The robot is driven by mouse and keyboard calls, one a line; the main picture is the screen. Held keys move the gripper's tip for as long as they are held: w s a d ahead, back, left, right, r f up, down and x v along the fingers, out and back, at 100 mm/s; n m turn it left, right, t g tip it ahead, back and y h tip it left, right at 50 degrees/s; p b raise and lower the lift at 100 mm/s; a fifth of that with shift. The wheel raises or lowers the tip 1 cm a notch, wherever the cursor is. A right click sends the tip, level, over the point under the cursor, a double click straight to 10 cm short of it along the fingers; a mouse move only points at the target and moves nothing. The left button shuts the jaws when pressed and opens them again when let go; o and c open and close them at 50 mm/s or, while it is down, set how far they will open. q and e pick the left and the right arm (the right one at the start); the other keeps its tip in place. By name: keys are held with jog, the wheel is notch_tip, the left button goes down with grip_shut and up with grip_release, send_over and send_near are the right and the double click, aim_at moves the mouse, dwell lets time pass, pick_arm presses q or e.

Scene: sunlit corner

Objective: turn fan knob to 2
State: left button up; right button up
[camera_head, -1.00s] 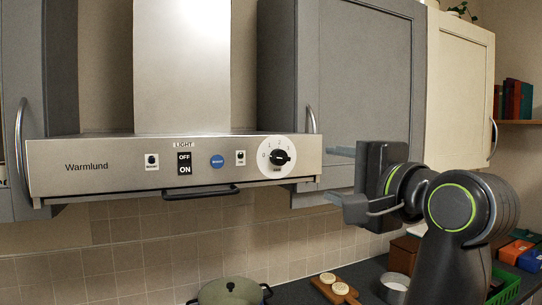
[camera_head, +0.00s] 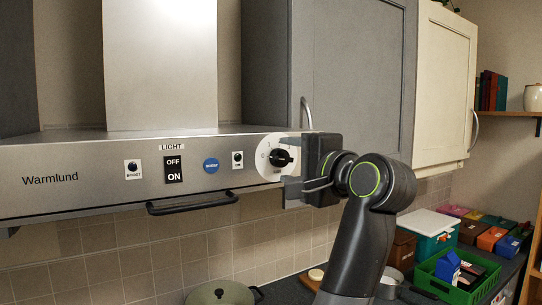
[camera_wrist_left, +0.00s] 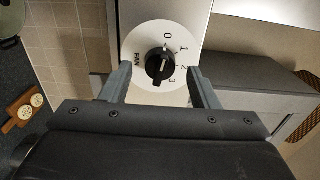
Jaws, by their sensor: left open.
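The black fan knob (camera_head: 281,157) sits on a round white dial (camera_head: 264,169) at the right end of the hood's front panel. The wrist view shows the knob (camera_wrist_left: 160,64) with the numbers 0 to 3 beside it. Its white mark appears to point near 0. My left gripper (camera_head: 291,166) is open at the dial, its fingers one above and one below the knob in the head view. In the wrist view the fingers (camera_wrist_left: 157,76) stand on both sides of the knob, with gaps between. My right gripper is not in view.
The steel hood (camera_head: 105,205) has light switches, a blue button (camera_head: 211,165) and a black handle bar (camera_head: 190,203) below. A grey cabinet (camera_head: 350,80) with a handle is behind my gripper. A pot (camera_head: 219,294) and a green crate (camera_head: 432,279) stand on the counter below.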

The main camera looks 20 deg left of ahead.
pick_arm(q)
jog(key=shift+x, duration=0.9)
jog(key=shift+d, duration=0.1)
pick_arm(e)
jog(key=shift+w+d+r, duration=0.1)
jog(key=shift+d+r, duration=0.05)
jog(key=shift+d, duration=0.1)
pick_arm(q)
jog(key=shift+c, duration=0.3)
jog(key=shift+d, duration=0.1)
jog(key=shift+c, duration=1.1)
jog(key=c, duration=0.7)
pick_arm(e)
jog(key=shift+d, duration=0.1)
